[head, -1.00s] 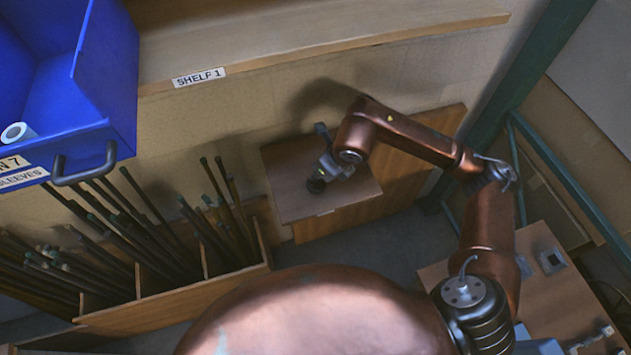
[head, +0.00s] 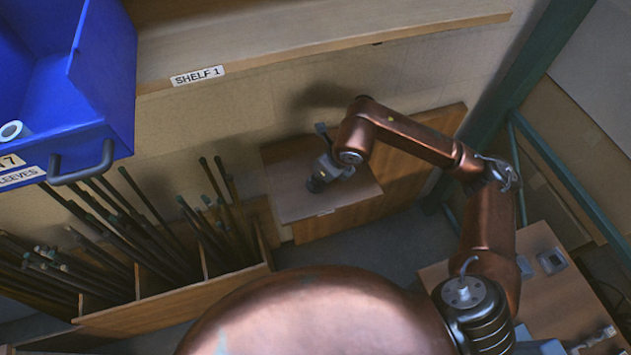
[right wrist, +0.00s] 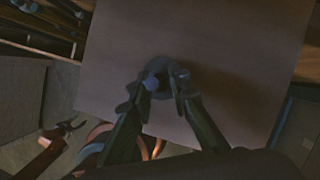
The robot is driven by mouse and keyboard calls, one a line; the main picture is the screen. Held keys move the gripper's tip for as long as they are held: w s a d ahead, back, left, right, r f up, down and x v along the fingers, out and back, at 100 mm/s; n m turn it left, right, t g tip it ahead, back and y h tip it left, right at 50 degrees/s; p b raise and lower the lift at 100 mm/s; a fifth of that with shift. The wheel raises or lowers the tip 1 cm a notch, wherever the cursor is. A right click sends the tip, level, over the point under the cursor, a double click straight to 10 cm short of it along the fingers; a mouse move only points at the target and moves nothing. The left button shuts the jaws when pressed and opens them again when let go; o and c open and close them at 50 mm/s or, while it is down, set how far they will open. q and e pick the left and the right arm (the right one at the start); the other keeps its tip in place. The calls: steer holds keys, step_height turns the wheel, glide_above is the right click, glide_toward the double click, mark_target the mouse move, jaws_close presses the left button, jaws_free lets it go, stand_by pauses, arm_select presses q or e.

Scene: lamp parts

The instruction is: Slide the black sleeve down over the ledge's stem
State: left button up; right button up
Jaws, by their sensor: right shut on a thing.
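The ledge (head: 300,205) is a square brown wooden board on the wall; it fills the middle of the right wrist view (right wrist: 225,45). My right gripper (head: 317,182) is low over the ledge. In the right wrist view my right gripper (right wrist: 166,86) is shut on a small dark piece, which I take as the black sleeve (right wrist: 160,76). A dark round patch surrounds the fingertips; base and shadow cannot be told apart. The stem is hidden, so I cannot see how far the sleeve is around it. My left gripper (right wrist: 68,127) looks open and empty, away from the ledge.
A blue bin (head: 105,85) with a white ring (head: 12,131) in it hangs at the upper left. Shelf 1 (head: 300,40) runs above the ledge. A wooden rack (head: 180,300) of dark rods stands left of the ledge. A green post (head: 530,90) rises at the right.

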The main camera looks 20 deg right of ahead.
stand_by(0.4)
steer(key=o, duration=0.9)
steer(key=v, duration=1.2)
